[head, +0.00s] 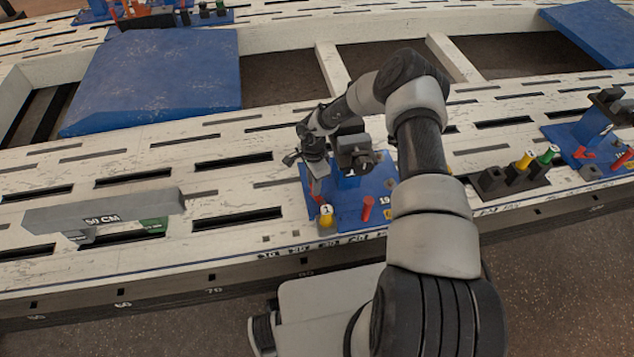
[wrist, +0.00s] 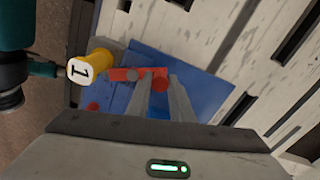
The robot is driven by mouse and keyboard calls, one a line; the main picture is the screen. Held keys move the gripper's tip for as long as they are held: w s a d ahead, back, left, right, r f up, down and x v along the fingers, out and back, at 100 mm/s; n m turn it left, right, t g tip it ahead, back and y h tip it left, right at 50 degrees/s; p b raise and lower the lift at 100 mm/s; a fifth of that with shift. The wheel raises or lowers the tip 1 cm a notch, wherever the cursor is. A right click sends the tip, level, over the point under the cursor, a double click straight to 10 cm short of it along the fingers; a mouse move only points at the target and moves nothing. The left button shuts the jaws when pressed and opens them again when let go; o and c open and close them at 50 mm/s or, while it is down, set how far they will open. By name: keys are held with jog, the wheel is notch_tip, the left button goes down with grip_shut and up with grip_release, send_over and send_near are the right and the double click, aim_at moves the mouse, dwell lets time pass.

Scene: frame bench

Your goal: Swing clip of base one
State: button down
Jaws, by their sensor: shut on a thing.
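Base one is a blue plate (head: 347,215) on the white slotted bench, with a yellow marker numbered 1 (head: 326,214) at its front left corner. The marker also shows in the wrist view (wrist: 80,72). A red clip (wrist: 126,74) lies across the blue plate beside the marker in the wrist view. In the head view my gripper (head: 316,190) is low over the plate's left side and partly hides the clip. A second red clip (head: 368,207) stands at the plate's front right.
A grey block marked 50 CM (head: 104,212) lies on the bench at the left. A dark holder (head: 508,180) with yellow and green markers stands at the right, beside another blue base (head: 585,135). My arm hides part of the bench right of base one.

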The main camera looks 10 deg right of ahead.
jog(key=n, duration=0.2)
jog(key=s+a+n, duration=0.1)
jog(key=a+n+p, duration=0.1)
jog(key=n, duration=0.1)
jog(key=shift+s+r+n, duration=0.1)
jog(key=shift+s+n, duration=0.15)
jog(key=shift+n, duration=0.05)
jog(key=n, duration=0.1)
jog(key=s+n+p, duration=0.1)
jog(key=n, duration=0.1)
jog(key=shift+a, duration=0.3)
jog(key=shift+s+a+n, duration=0.15)
jog(key=shift+s+n, duration=0.4)
jog(key=shift+n, duration=0.75)
jog(key=c, duration=1.7)
grip_release()
notch_tip(320, 180, up, 17)
jog(key=p, duration=0.4)
jog(key=shift+r+p, duration=0.15)
jog(key=shift+p, duration=0.25)
